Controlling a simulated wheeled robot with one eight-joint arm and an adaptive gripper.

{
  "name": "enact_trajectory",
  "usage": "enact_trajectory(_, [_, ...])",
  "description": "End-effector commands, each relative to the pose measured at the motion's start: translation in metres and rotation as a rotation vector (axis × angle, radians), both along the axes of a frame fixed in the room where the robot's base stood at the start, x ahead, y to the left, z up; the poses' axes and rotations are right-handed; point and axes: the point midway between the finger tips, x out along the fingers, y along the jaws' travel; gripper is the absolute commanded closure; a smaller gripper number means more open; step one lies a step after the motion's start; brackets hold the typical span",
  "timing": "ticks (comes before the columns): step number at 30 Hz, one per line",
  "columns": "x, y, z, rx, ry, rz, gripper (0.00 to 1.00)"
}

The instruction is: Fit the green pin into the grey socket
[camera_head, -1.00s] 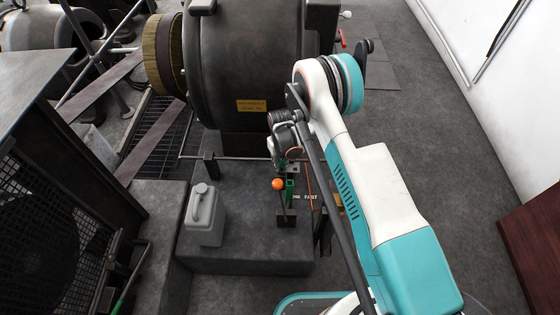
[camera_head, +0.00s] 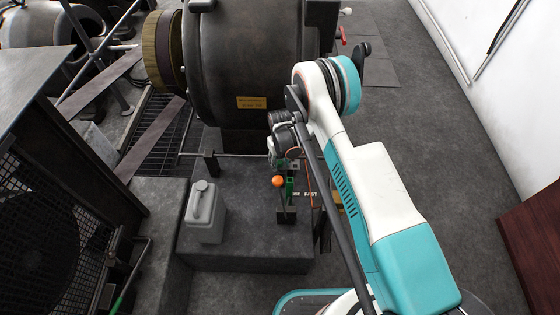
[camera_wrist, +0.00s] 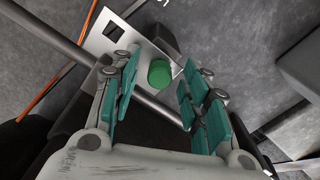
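The green pin (camera_wrist: 159,72) shows in the wrist view as a short round green piece over a pale metal plate (camera_wrist: 97,42). My gripper (camera_wrist: 158,84) is open, with teal pads on both fingers. The pin lies between the two fingertips as seen from the wrist, with gaps on both sides. In the head view my gripper (camera_head: 287,163) hangs just above a small green part (camera_head: 289,187) near the control lever. The plate has a dark square opening (camera_wrist: 115,31); I cannot tell whether this is the grey socket.
An orange-knobbed lever (camera_head: 278,181) stands close to my gripper, beside a FAST label. A grey jug (camera_head: 205,212) is left on the plinth (camera_head: 250,259). The big dark dynamo (camera_head: 255,65) stands behind. A metal rod (camera_wrist: 60,42) crosses the wrist view. Floor at right is open.

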Motion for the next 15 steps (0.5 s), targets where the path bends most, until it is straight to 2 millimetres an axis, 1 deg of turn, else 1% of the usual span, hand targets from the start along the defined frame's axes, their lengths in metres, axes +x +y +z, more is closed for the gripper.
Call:
enact_trajectory(4, [0.0, 0.0, 0.002, -0.001, 0.0, 0.0, 0.57])
enact_trajectory(8, [0.0, 0.0, 0.013, 0.0, 0.0, 0.0, 0.57])
enact_trajectory(11, [0.0, 0.0, 0.028, 0.0, 0.0, 0.0, 0.57])
enact_trajectory(15, [0.0, 0.0, 0.056, 0.0, 0.0, 0.0, 0.57])
